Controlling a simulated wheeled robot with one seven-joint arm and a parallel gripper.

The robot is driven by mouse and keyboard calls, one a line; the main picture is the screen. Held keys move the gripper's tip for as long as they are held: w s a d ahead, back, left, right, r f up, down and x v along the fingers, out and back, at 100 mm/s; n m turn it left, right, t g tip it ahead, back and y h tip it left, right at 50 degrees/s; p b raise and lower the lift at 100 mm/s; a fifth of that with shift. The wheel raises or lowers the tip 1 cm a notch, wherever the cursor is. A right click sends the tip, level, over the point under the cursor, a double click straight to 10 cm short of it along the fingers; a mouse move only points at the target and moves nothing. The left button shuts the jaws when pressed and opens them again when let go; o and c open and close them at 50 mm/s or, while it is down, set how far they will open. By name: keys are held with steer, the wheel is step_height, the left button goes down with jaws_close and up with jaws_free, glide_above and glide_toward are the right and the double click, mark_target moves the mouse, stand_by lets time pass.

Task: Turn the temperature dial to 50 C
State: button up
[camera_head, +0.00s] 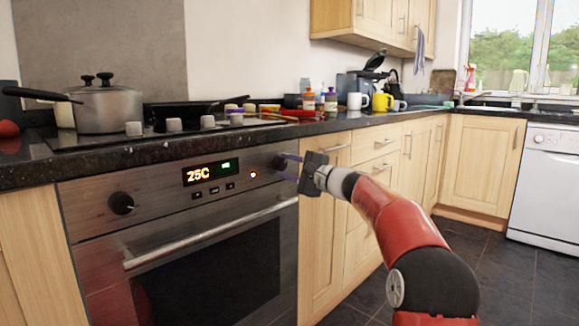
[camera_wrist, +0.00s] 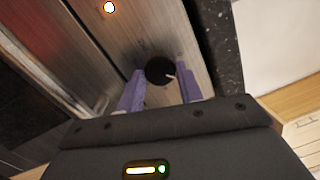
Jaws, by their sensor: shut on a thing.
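The temperature dial is a black round knob on the right of the oven's steel front panel, seen in the head view (camera_head: 279,163) and the wrist view (camera_wrist: 157,70). Its pale pointer mark shows in the wrist view. My gripper (camera_head: 287,166) reaches it from the right. In the wrist view my gripper's two purple fingers (camera_wrist: 160,84) lie on either side of the knob, shut on it. A small light (camera_head: 253,175) glows between display and dial.
A second black knob (camera_head: 121,203) is at the panel's left. The oven door handle (camera_head: 210,236) runs below the panel. Above, the dark countertop (camera_head: 150,152) holds a lidded pot (camera_head: 107,108), jars and mugs. Open floor lies at the right.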

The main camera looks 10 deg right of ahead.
steer(key=shift+m, duration=1.2)
steer(key=o, duration=1)
steer(key=shift+s, duration=0.1)
steer(key=v, duration=0.7)
steer(key=shift+s+d+f+b, duration=0.15)
steer(key=shift+s+d+b, duration=0.05)
steer(key=shift+s+b, duration=0.15)
steer(key=shift+a, duration=0.1)
